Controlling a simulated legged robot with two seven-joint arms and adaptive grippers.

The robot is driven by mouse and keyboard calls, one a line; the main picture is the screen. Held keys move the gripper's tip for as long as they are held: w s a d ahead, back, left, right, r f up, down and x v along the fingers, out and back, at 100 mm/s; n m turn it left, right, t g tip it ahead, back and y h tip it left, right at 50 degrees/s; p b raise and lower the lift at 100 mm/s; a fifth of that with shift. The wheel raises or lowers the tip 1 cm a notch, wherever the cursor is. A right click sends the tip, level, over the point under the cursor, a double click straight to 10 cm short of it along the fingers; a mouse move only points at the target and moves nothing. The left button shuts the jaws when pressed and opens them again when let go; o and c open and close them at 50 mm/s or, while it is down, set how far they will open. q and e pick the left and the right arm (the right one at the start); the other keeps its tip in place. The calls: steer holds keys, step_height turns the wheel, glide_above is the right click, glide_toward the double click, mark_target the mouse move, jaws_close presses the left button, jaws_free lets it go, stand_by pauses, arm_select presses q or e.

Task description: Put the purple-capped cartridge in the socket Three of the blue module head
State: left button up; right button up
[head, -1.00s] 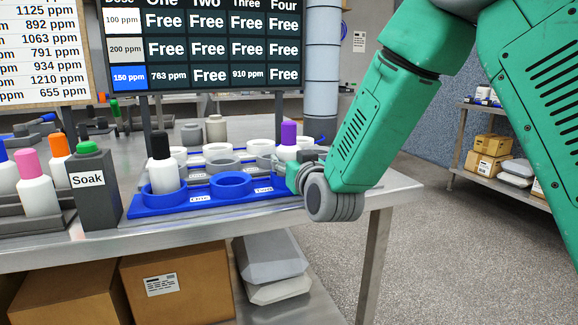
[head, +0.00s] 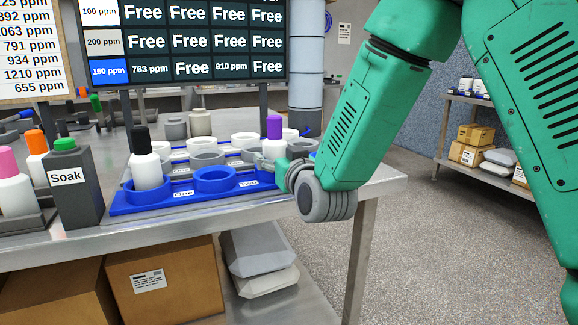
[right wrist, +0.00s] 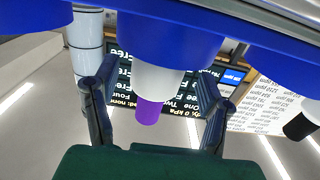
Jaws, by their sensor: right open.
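The white cartridge with the purple cap (head: 274,128) stands upright at the third place of the blue module head (head: 150,207), beside my gripper. In the right wrist view, which is upside down, the white cartridge body (right wrist: 155,78) sits in a blue ring, its purple cap (right wrist: 148,111) pointing down. My right gripper (right wrist: 155,97) is open, with a finger on each side of the cartridge and visible gaps. In the head view my right gripper (head: 275,166) partly hides the third socket. A black-capped cartridge (head: 146,165) stands in socket One. Socket Two (head: 215,178) is empty.
The Soak block (head: 76,190) with a green-capped cartridge stands left of the module. Pink- and orange-capped cartridges are farther left. Grey and white ring rows (head: 205,145) lie behind. The board (head: 185,45) reads 763 ppm under One and 910 ppm under Three at 150 ppm.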

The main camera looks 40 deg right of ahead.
steer(key=p+v, duration=0.7)
steer(key=v, duration=0.2)
steer(key=shift+s, duration=0.35)
steer(key=s+a+f+n+g+y, duration=0.1)
steer(key=s+a+f+g+y, duration=0.15)
steer(key=f, duration=0.75)
steer(key=s+a+f+n+g+y, duration=0.1)
steer(key=s+f+g, duration=0.3)
steer(key=f, duration=0.6)
steer(key=s+a+f+n+g, duration=0.1)
steer(key=s+a+f+g, duration=0.2)
steer(key=s+f+g, duration=0.7)
steer(key=s+f+y, duration=0.1)
steer(key=s+f, duration=0.6)
steer(key=s, duration=0.4)
steer(key=shift+s, duration=0.2)
steer(key=shift+w, duration=0.15)
